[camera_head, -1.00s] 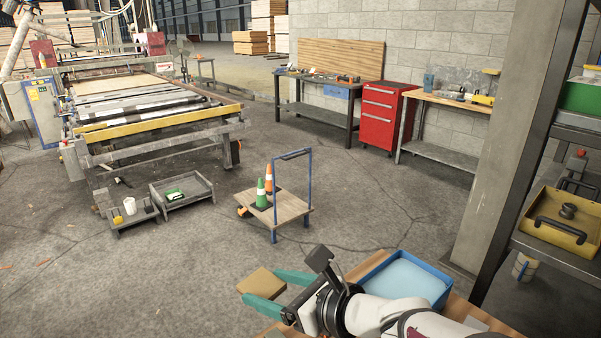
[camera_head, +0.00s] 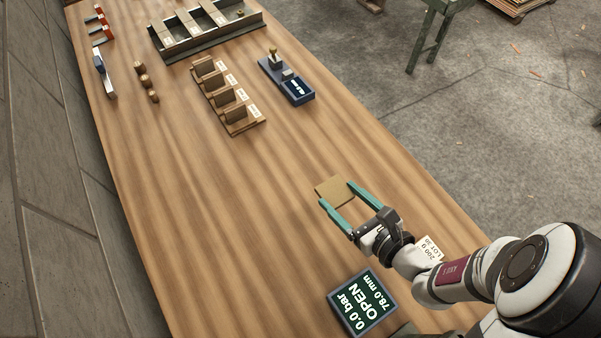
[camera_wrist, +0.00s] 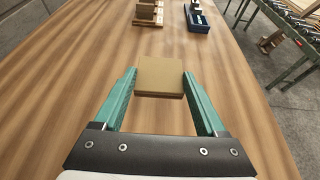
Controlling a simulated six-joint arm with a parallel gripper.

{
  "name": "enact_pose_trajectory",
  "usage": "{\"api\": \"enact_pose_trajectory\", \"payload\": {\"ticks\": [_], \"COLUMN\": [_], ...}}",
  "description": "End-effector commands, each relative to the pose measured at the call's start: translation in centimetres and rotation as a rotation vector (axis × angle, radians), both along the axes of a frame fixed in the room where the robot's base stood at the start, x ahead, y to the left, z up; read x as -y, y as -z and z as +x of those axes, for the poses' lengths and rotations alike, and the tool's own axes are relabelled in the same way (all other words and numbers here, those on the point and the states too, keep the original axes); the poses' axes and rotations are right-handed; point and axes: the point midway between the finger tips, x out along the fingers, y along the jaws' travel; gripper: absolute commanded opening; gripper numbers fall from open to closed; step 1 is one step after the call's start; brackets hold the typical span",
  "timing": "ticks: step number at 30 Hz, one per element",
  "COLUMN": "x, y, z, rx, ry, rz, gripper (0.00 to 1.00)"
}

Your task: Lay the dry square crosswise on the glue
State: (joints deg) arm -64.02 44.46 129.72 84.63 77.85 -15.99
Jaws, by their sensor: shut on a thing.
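My gripper (camera_head: 344,207) is shut on a thin tan veneer square (camera_head: 334,189), held between its two green fingers near the tips. The wrist view shows the same square (camera_wrist: 160,75) between the fingertips, roughly level, with bare wood around it. It appears to be above the workbench (camera_head: 240,185); I cannot tell the exact height. No glued square can be made out in these frames.
A wooden rack (camera_head: 228,95) with several labelled slots stands farther along the bench. A blue device (camera_head: 288,82) sits beside it, and a long grey tray (camera_head: 205,27) lies behind. A display reading "0.0 bar OPEN" (camera_head: 362,302) stands near my arm. Mid-bench is clear.

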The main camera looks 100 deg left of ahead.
Motion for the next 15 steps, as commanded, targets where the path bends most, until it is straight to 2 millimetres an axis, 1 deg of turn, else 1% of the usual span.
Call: {"api": "enact_pose_trajectory", "payload": {"ticks": [1,3,6,7,9,12,15], "x": [-0.3,-0.9,-1.7,-1.9,-2.4,-2.7,-2.6], "y": [1.0,2.4,4.1,4.5,5.2,6.1,8.2], "z": [-1.7,-3.9,-6.5,-7.2,-8.3,-9.0,-9.0], "rx": [-0.003,-0.001,0.000,0.000,0.001,0.001,0.000], "ry": [-0.009,-0.009,-0.006,-0.005,-0.003,0.001,0.003], "rz": [-0.006,-0.007,-0.005,-0.004,-0.002,-0.003,-0.006], "gripper": [0.12,0.12,0.12,0.12,0.12,0.12,0.12]}}
